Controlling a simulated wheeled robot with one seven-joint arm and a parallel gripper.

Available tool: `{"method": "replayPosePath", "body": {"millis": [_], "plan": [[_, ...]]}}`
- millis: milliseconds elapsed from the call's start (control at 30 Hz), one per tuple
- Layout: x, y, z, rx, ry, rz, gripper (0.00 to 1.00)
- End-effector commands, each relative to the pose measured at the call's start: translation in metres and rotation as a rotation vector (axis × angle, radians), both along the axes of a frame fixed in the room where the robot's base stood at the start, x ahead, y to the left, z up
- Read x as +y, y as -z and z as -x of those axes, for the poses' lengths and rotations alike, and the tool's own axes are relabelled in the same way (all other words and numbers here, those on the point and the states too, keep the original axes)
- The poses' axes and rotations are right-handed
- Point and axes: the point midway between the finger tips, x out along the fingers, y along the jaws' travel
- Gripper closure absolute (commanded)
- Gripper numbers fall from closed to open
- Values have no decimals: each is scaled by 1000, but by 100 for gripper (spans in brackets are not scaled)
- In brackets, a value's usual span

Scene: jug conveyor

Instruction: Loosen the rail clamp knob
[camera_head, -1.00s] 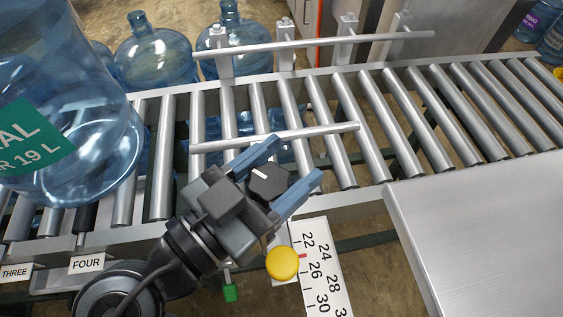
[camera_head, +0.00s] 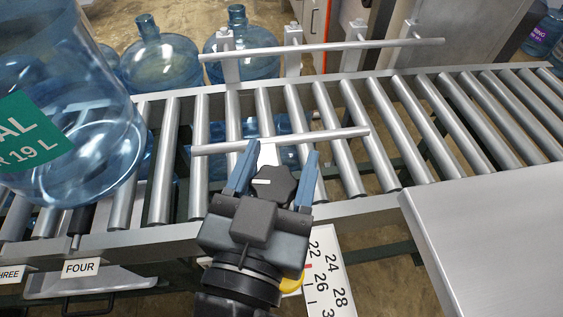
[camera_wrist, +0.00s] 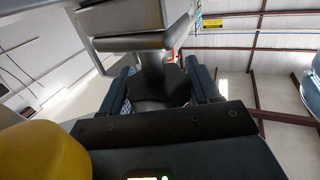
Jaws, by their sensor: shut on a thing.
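The black lobed clamp knob (camera_head: 275,187) with a white pointer line sits at the near side of the conveyor, below the near guide rail (camera_head: 300,140). My gripper (camera_head: 279,160) is shut on it, with one blue finger on each side. The pointer line faces left in the head view. In the wrist view the dark knob (camera_wrist: 158,84) sits between the fingers (camera_wrist: 160,90), under a grey bracket. The yellow knob (camera_head: 292,283) is partly hidden behind my gripper. The white number scale (camera_head: 326,275) beside it shows 22 to 28, with a red mark near 22.
A large blue jug (camera_head: 60,110) stands on the rollers at left. The far guide rail (camera_head: 330,47) runs along the other side, with more jugs (camera_head: 160,60) behind it. A metal table (camera_head: 490,235) is at right. The rollers (camera_head: 420,130) right of the knob are clear.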

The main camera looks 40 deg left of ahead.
Motion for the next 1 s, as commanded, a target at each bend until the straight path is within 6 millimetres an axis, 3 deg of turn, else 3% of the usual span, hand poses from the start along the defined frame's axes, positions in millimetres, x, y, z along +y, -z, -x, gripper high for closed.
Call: {"method": "replayPosePath", "body": {"millis": [700,733,900,1000], "plan": [[2,0,1,1,-86,0,69],[2,0,1,1,-86,0,36],[2,0,1,1,-85,0,20],[2,0,1,1,-85,0,18]]}}
